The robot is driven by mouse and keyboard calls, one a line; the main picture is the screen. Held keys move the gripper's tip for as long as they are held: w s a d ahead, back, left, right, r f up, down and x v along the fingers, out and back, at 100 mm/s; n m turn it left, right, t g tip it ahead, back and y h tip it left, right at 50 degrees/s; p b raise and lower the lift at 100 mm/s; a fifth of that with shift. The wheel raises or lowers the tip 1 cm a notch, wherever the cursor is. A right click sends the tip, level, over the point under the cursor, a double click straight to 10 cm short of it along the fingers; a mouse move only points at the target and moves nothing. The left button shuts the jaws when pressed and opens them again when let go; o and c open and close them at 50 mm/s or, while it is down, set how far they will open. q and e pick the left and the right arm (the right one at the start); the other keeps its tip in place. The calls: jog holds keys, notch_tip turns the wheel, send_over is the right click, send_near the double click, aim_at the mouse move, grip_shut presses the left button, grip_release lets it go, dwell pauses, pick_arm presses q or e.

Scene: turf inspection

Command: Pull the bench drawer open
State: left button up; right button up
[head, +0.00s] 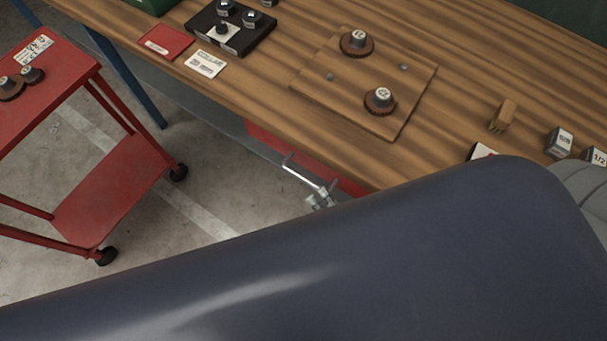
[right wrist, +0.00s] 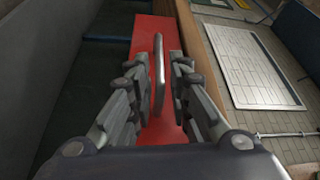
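The red drawer front (head: 268,139) shows under the front edge of the wooden bench (head: 240,102). Its pale metal bar handle (head: 302,174) stands out from it. In the right wrist view the red front (right wrist: 146,42) fills the middle, with the handle (right wrist: 159,75) crossing it. My right gripper (right wrist: 160,78) is open, with one finger on each side of the handle and a gap visible on both sides. In the head view only the tips of the right gripper (head: 320,197) show, at the handle's lower end; my arm hides the rest. My left gripper is not in view.
A red wheeled cart (head: 110,190) stands left of the bench, with bare floor between. On the bench are a wooden board (head: 340,105) with two knobbed parts, a black tray (head: 255,40), a red card (head: 165,42) and small blocks (head: 560,142) at right.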

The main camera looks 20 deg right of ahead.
aim_at(305, 178)
jog(key=x, duration=0.7)
jog(key=shift+p, duration=0.4)
jog(key=shift+s, duration=0.1)
grip_shut()
